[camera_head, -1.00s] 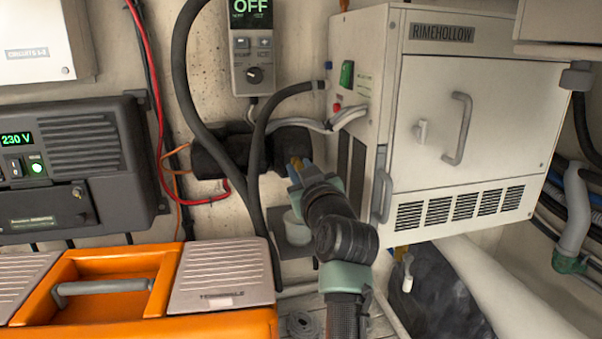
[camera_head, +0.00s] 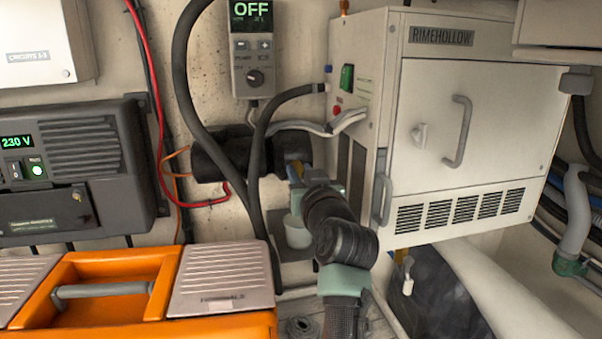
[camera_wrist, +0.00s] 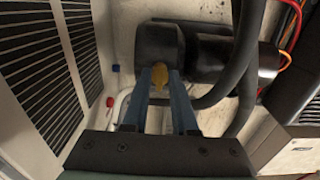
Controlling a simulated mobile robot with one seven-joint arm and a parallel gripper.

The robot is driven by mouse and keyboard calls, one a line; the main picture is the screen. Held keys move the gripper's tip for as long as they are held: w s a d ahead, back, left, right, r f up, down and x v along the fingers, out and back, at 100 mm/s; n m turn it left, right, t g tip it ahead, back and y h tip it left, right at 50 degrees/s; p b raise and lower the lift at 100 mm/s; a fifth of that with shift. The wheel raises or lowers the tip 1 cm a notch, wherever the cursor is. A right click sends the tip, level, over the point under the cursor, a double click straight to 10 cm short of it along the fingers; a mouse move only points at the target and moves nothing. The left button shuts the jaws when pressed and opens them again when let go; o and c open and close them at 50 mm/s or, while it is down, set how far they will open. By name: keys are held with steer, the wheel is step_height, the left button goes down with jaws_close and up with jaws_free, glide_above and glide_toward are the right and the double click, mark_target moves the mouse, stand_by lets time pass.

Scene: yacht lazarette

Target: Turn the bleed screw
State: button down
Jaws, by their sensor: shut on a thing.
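The bleed screw (camera_wrist: 160,77) is a yellow knob on the end of a black cylindrical pump body (camera_wrist: 205,58) on the wall. In the wrist view, my gripper (camera_wrist: 161,84) has its two blue fingers on either side of the yellow knob, shut on it. Any turn mark on the screw is too small to make out.
Black hoses (camera_head: 257,150) hang close on the left. The white Rimehollow cabinet (camera_head: 455,145) stands close on the right. An orange toolbox (camera_head: 140,290) fills the lower left. A control panel (camera_head: 253,50) above reads OFF.

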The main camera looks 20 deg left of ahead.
steer(key=c, duration=0.7)
jaws_free()
steer(key=shift+s+d, duration=0.1)
steer(key=b+v, duration=0.4)
steer(key=v, duration=0.8)
steer(key=shift+s+d, duration=0.2)
steer(key=shift+s, duration=0.1)
